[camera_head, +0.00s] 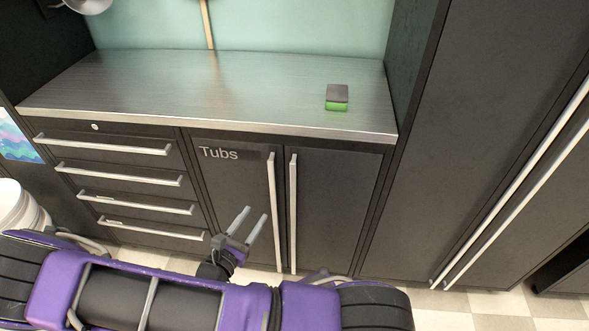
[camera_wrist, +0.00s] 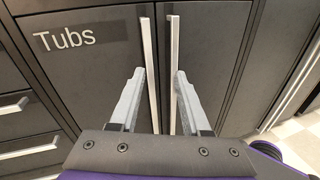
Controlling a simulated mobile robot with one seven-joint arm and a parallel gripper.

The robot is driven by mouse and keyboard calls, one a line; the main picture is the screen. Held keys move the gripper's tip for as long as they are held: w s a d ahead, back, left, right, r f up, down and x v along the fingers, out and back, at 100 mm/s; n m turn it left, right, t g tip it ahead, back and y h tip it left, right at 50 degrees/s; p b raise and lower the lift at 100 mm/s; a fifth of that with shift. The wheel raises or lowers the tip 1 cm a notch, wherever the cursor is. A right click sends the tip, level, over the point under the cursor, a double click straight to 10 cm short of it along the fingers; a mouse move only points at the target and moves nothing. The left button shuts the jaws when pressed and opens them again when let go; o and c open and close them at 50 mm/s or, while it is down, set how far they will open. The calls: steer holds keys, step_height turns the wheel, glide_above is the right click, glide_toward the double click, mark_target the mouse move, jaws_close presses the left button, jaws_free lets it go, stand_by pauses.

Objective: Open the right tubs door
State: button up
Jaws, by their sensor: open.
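The tubs cabinet has two dark doors side by side under the counter. The left door (camera_head: 238,190) bears the white label "Tubs" and a long vertical silver handle (camera_head: 272,210) at its right edge. The right tubs door (camera_head: 335,205) has its own vertical handle (camera_head: 293,212) at its left edge. Both doors are shut. My gripper (camera_head: 256,219) is open and empty, low in front of the left door. In the wrist view, my gripper (camera_wrist: 158,72) points at the two handles, with the right door's handle (camera_wrist: 173,65) between its fingertips in the picture; contact does not show.
The counter top (camera_head: 200,85) holds a small green and black block (camera_head: 337,97). A stack of drawers (camera_head: 120,180) with bar handles stands left of the doors. A tall dark cabinet (camera_head: 470,140) stands right. A white bucket (camera_head: 20,208) is at the far left.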

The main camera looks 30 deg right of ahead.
mark_target(293, 182)
steer(key=s+d+f+n+t, duration=0.1)
steer(key=s+d+f+n, duration=0.1)
steer(key=s+d+n, duration=0.15)
steer(key=shift+m, duration=0.55)
steer(key=x, duration=1.8)
steer(key=shift+w+a+f+b, duration=0.2)
steer(key=shift+w+a+b, duration=0.05)
steer(key=shift+w+b, duration=0.05)
jaws_close()
